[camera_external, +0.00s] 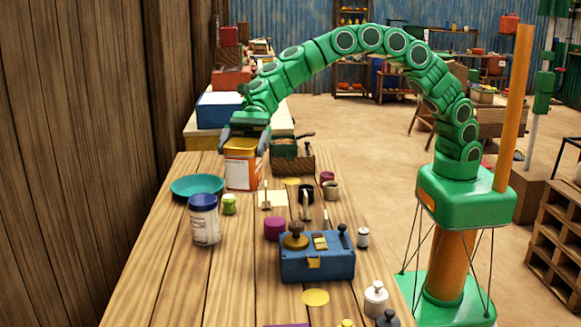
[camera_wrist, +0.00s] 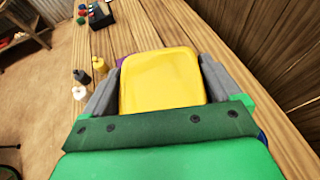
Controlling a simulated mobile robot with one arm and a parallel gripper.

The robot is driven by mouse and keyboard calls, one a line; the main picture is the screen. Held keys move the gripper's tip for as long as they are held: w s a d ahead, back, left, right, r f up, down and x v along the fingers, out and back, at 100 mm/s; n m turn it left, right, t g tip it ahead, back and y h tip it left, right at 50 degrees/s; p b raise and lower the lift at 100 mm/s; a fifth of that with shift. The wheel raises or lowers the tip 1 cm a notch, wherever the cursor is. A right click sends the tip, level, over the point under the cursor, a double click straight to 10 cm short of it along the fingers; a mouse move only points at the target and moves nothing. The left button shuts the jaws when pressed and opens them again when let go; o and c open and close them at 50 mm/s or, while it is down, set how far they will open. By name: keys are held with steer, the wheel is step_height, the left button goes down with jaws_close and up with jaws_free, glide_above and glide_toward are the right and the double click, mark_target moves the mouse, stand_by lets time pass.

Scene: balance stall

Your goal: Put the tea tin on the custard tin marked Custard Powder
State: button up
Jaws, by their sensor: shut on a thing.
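My gripper (camera_external: 244,143) is shut on an orange-and-white tin (camera_external: 242,172), with its jaws on either side near the top. The tin is upright, toward the back left of the wooden table. In the wrist view its yellow top (camera_wrist: 160,80) fills the space between the fingers (camera_wrist: 160,85). Its label is too small to read, so I cannot tell whether it is the tea tin or the custard tin. I cannot tell whether its bottom touches anything. A white jar with a blue lid (camera_external: 204,222) stands in front of it, its label also unreadable.
A teal plate (camera_external: 190,188) lies left of the tin, with a small green item (camera_external: 229,205) nearby. A blue box (camera_external: 316,266) with fittings stands mid-table. Small weights (camera_external: 376,298) stand near the right edge. A wooden wall (camera_external: 70,150) borders the left. The front left table is clear.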

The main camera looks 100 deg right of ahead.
steer(key=s+d+r+m+t, duration=0.1)
steer(key=d+r, duration=0.2)
steer(key=d, duration=0.3)
steer(key=d+r+t, duration=0.1)
steer(key=d+r, duration=0.2)
steer(key=d, duration=0.4)
steer(key=w+a+f, duration=0.4)
steer(key=w+f, duration=0.9)
steer(key=shift+w+f+g, duration=0.15)
steer(key=shift+g, duration=0.15)
steer(key=shift+f, duration=0.1)
steer(key=o, duration=0.9)
